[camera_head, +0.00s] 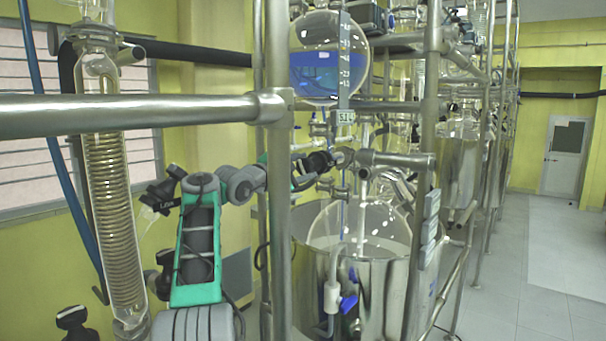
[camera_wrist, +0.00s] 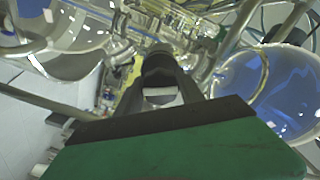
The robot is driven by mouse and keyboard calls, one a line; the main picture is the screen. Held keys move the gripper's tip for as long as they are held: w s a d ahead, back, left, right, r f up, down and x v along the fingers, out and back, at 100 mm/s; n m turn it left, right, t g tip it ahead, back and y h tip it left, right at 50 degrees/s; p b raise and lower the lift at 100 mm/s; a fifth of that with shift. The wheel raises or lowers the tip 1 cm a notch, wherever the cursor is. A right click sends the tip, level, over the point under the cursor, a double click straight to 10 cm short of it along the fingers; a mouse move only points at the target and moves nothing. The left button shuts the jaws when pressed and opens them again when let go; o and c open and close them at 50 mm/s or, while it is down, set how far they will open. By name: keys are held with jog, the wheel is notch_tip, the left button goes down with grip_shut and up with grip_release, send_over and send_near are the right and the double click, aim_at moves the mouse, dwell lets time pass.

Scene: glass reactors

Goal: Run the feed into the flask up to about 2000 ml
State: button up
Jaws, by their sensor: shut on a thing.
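The round glass feed vessel (camera_head: 328,82) at the top middle of the head view holds blue liquid to about its middle. It also shows at the right of the wrist view (camera_wrist: 265,88). A small label (camera_head: 346,117) below it seems to read 5.1 L. My gripper (camera_head: 330,160) is below the vessel, shut on what looks like the feed valve handle (camera_head: 343,157); the grip itself is small and partly hidden. The glass flask (camera_head: 385,228) sits lower, inside a steel bath (camera_head: 385,290). I see no clear blue level in the flask; its lower part is hidden.
A steel post (camera_head: 279,200) and a horizontal rail (camera_head: 150,113) stand in front of my arm. A coiled glass condenser (camera_head: 112,190) stands at the left. More reactors and frames line the right, beside open floor (camera_head: 540,260).

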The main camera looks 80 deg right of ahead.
jog(key=m+b, duration=0.1)
jog(key=m, duration=0.3)
jog(key=shift+r+m, duration=0.1)
jog(key=shift+m, duration=0.2)
jog(key=shift+m+b, duration=0.3)
jog(key=shift+m, duration=1.3)
jog(key=shift+r, duration=0.1)
jog(key=o, duration=1.4)
jog(key=shift+w+a+f+b, duration=0.2)
jog(key=shift+a+f+b, duration=0.05)
jog(key=shift+f+b, duration=0.1)
jog(key=b+v, duration=0.3)
jog(key=v, duration=0.4)
jog(key=shift+r, duration=0.25)
